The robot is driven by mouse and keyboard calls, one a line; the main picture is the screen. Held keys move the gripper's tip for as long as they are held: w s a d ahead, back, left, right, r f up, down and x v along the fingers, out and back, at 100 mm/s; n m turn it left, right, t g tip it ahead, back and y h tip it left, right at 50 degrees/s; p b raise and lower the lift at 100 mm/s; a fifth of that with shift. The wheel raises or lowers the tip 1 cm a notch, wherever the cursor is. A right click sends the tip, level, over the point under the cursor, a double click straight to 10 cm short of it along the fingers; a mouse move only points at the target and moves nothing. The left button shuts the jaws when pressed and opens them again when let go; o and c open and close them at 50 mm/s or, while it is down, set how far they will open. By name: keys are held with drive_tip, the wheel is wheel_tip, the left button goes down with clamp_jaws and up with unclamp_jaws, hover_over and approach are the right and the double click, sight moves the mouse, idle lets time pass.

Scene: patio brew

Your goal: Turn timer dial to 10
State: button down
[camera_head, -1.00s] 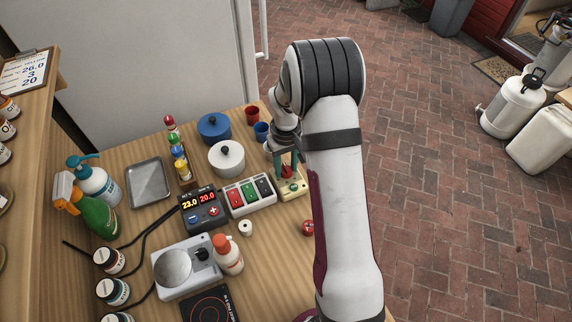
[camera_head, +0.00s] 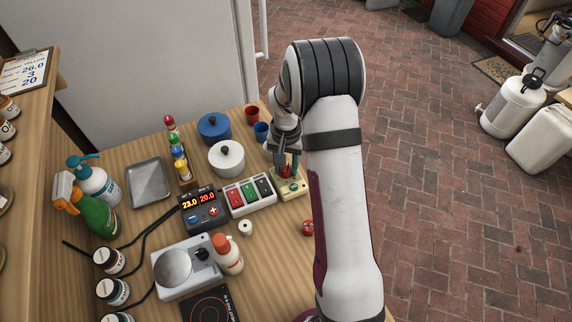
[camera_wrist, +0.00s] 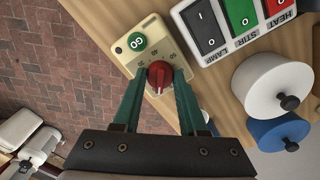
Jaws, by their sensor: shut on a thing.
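The timer (camera_wrist: 124,49) is a cream box at the right end of the switch row, and it also shows in the head view (camera_head: 301,188). It has a green GO button (camera_wrist: 137,42) and a red dial (camera_wrist: 159,76) ringed by small numbers. My gripper (camera_wrist: 160,82) has its two green fingers on opposite sides of the red dial, shut on it. In the head view, my gripper (camera_head: 286,171) reaches down onto the timer. A pale line marks the dial, but I cannot tell which number it points to.
A switch box (camera_head: 249,196) stands left of the timer. Behind are a white pot (camera_head: 227,160), a blue pot (camera_head: 214,129) and blue (camera_head: 262,131) and red (camera_head: 252,115) cups. A small red round thing (camera_head: 308,228) lies in front, partly behind my arm.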

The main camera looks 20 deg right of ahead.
sight(286, 167)
drive_tip(key=shift+m, duration=0.7)
drive_tip(key=shift+c, duration=2.2)
unclamp_jaws()
wheel_tip(286, 167, up, 16)
drive_tip(key=shift+f, duration=0.1)
